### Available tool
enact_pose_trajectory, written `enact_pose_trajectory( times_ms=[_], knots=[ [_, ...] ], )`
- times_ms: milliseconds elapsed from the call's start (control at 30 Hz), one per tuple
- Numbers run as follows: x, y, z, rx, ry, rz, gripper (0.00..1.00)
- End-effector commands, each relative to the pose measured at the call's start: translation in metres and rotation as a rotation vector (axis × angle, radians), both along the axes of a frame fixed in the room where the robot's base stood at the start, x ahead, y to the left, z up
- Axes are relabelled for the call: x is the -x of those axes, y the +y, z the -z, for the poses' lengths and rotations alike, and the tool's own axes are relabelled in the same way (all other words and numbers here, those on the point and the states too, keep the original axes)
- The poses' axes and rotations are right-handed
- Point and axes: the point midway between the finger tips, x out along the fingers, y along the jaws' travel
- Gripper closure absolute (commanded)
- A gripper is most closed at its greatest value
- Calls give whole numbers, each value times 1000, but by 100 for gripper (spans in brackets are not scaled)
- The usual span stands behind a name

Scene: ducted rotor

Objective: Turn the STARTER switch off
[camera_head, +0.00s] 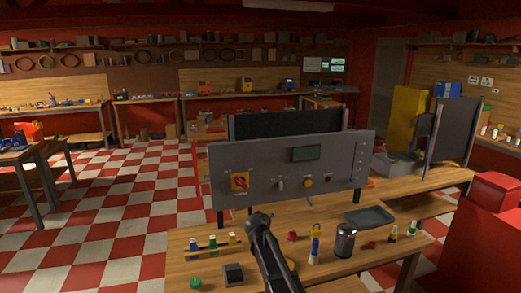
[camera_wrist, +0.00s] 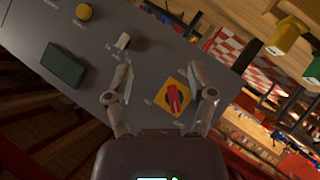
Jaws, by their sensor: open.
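A grey control panel (camera_head: 225,160) stands upright on the wooden workbench. It carries a red rotary switch on a yellow plate (camera_head: 239,182), a small pale toggle switch (camera_head: 281,184), a yellow button (camera_head: 308,183) and a dark red button (camera_head: 327,179). The labels are too small to read, so I cannot tell which control is STARTER. In the wrist view my gripper (camera_wrist: 162,75) is open and empty, facing the panel. The toggle (camera_wrist: 122,41) shows just beyond the left finger. The red rotary switch (camera_wrist: 173,97) shows between the fingers, nearer the right one.
The panel also has a dark green display (camera_head: 306,153). On the bench around my arm lie a grey tray (camera_head: 369,216), a dark canister (camera_head: 345,240), a black block (camera_head: 233,273) and several small coloured parts. A red cabinet (camera_head: 490,240) stands at the right.

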Motion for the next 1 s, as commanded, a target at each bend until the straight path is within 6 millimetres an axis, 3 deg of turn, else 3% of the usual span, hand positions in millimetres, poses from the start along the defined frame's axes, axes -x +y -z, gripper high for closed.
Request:
enact_pose_trajectory(
  times_ms=[100, 300, 500, 700, 833, 1000],
  knots=[
    [43, -41, 18, -53, 105, 94, 29],
    [128, -99, 53, -172, 337, 257, 29],
    [226, -134, 79, -308, 591, 383, 29],
    [310, -146, 91, -428, 815, 448, 29],
    [340, -148, 93, -474, 900, 463, 29],
    [351, -149, 93, -495, 939, 467, 29]
  ],
)
